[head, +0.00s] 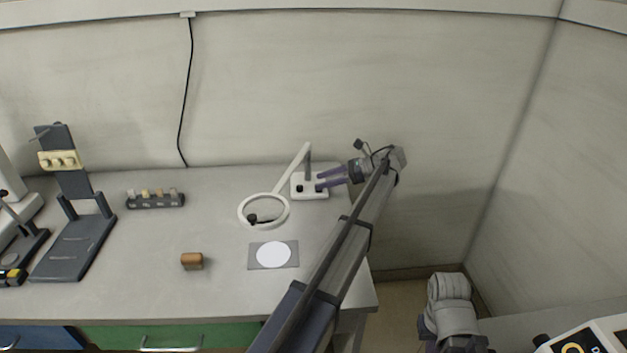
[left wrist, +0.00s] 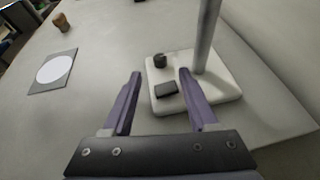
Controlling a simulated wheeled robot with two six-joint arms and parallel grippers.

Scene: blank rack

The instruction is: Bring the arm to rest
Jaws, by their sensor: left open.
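My left gripper (head: 332,178) is at the back right of the grey table, next to the white base (head: 315,192) of a ring magnifier lamp. Its two purple fingers also show in the left wrist view (left wrist: 158,88), spread apart with nothing held between them. In that view the lamp base (left wrist: 222,95), with a dark knob and a dark block on it, lies beyond and below the fingertips. I cannot tell whether a finger touches it. The left arm stretches across the table's right side.
The magnifier ring (head: 264,211) hangs left of the gripper. The wall is close behind the table (head: 222,300).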

